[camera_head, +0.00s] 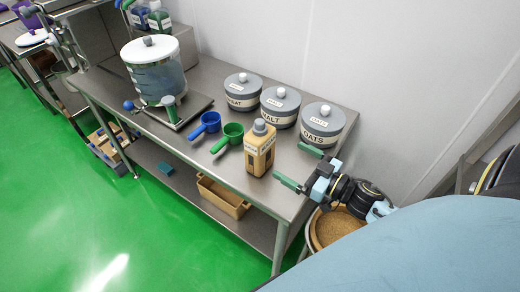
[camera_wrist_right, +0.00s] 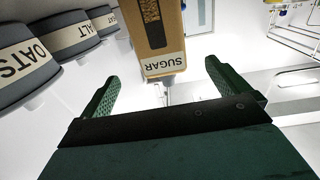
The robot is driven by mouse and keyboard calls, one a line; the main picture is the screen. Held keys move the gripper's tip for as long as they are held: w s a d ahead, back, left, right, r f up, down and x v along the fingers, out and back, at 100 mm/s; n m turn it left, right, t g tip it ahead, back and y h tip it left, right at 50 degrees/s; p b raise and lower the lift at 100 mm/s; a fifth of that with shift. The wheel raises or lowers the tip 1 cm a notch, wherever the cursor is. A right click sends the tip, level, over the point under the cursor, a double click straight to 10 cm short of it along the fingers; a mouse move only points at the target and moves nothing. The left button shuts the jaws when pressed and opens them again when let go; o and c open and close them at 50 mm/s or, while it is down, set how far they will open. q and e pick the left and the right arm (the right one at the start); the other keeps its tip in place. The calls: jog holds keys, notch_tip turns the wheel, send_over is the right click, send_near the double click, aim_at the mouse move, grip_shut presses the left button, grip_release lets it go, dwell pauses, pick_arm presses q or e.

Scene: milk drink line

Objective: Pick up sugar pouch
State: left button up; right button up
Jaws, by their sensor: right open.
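The sugar pouch (camera_head: 259,152) is a tan upright container with a grey cap, standing on the steel table near its right end. In the right wrist view the sugar pouch (camera_wrist_right: 153,35) appears upside down with its SUGAR label showing, ahead of the fingertips. My right gripper (camera_head: 299,167) is open and empty just to the right of the pouch, its green fingers pointing toward it. In the wrist view the right gripper (camera_wrist_right: 160,80) has its fingers spread on both sides of the pouch's line, not touching it. My left gripper is not in view.
Grey lidded jars, including the oats jar (camera_head: 322,124) and malt jar (camera_head: 280,105), stand behind the pouch. A green scoop (camera_head: 232,133) and blue scoop (camera_head: 209,122) lie to its left. A large white-lidded container (camera_head: 155,72) stands farther left. A brown bin (camera_head: 222,197) is below.

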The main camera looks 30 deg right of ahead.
aim_at(268, 148)
jog(key=x, duration=0.8)
jog(key=shift+a, duration=0.15)
jog(key=shift+r+p+x, duration=0.15)
jog(key=shift+r+x, duration=0.05)
jog(key=shift+x, duration=1.1)
jog(key=shift+r+p+x, duration=0.15)
jog(key=shift+r+x, duration=0.1)
jog(key=shift+x, duration=1.05)
jog(key=shift+c, duration=0.4)
jog(key=c, duration=1.2)
jog(key=shift+r, duration=0.1)
jog(key=shift+c, duration=0.6)
